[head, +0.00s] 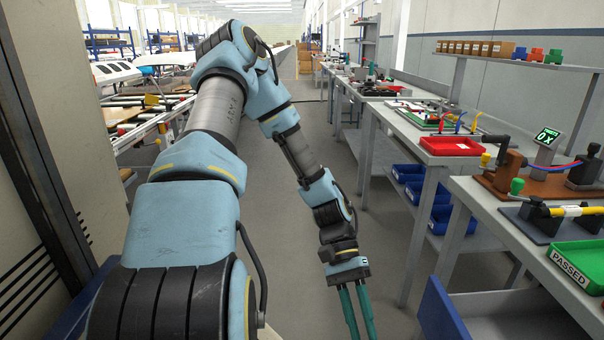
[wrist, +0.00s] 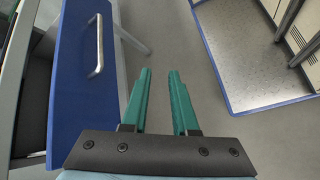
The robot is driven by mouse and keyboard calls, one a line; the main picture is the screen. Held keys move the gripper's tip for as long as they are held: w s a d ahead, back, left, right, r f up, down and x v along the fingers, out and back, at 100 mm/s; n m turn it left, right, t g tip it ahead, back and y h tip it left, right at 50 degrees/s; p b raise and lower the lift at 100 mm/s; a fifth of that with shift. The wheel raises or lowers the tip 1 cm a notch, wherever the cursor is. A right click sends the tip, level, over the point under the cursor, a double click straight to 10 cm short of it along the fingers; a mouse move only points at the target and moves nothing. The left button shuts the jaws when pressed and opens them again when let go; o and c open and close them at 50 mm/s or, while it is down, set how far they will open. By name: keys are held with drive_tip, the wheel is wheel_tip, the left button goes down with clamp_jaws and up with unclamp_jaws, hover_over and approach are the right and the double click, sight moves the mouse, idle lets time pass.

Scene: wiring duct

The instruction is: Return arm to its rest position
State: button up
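My arm is stretched forward and folded down at the elbow in the head view. My gripper (head: 358,312) hangs over the grey floor, left of the workbenches, with its teal fingers pointing down. In the wrist view my gripper (wrist: 160,75) shows two teal fingers apart with only floor between them. It is open and holds nothing. The fingertips are cut off at the bottom edge of the head view.
An open blue drawer (head: 438,312) juts from the near bench on the right; its blue front with a handle (wrist: 82,75) is left of the fingers in the wrist view. A green PASSED tray (head: 577,270) and a red tray (head: 452,146) sit on benches. The aisle floor (head: 310,110) ahead is clear.

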drive_tip(key=w+a+r+n+t+y+p, duration=0.1)
drive_tip(key=w+a+r+n+t, duration=0.1)
drive_tip(key=w+a+r+t, duration=0.3)
drive_tip(key=w+a+r+n+t+y+p, duration=0.1)
drive_tip(key=w+a+r+n+t, duration=0.2)
drive_tip(key=a+r, duration=0.9)
drive_tip(key=w+a+t, duration=0.1)
drive_tip(key=w+t, duration=0.2)
drive_tip(key=w, duration=0.1)
drive_tip(key=shift+w+r+t, duration=0.25)
drive_tip(key=shift+r+t, duration=0.05)
drive_tip(key=shift+r, duration=0.1)
